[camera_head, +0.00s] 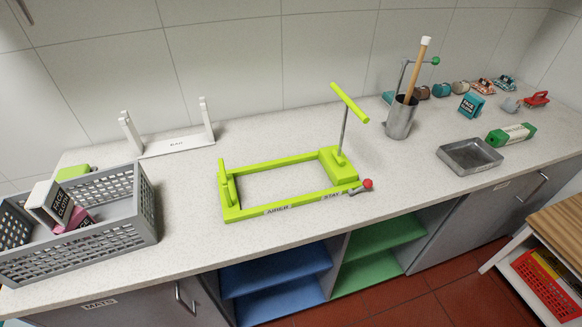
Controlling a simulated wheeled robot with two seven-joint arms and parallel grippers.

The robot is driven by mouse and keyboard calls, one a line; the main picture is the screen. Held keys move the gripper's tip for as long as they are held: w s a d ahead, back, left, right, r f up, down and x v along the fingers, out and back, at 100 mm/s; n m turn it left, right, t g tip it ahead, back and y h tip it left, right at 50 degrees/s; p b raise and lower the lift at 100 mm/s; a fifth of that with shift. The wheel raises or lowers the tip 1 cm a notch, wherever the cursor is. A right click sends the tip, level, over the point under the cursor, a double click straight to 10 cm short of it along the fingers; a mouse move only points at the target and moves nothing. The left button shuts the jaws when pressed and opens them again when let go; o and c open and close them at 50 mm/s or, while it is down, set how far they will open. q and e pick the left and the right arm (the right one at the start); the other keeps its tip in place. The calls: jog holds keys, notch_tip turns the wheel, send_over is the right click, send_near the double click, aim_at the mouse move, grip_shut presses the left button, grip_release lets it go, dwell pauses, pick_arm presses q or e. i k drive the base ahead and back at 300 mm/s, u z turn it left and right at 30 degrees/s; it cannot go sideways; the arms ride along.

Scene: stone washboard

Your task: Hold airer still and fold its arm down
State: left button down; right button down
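The airer (290,209) is a lime-green rectangular frame lying flat on the worktop, with "AIRER" and "STAY" labels on its front rail. Its arm (344,130) is a thin grey rod that rises almost upright from a green block at the right end. A lime-green crossbar (349,103) tops the arm. A short green post (226,185) stands at the frame's left end. A small lever with a red knob (367,183) sticks out at the front right, by the "STAY" label. Neither of my grippers is in view.
A grey crate (75,258) holding boxes stands at the left. A white rack (175,144) is behind, left of the airer. A metal cup (401,118) with a stick stands right, near a grey tray (468,157). The worktop in front of the airer is narrow but clear.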

aim_at(349, 103)
jog(key=k, duration=1.1)
jog(key=z, duration=0.8)
jog(key=i, duration=0.95)
jog(key=u, duration=0.6)
jog(key=i, duration=0.95)
jog(key=u, duration=0.9)
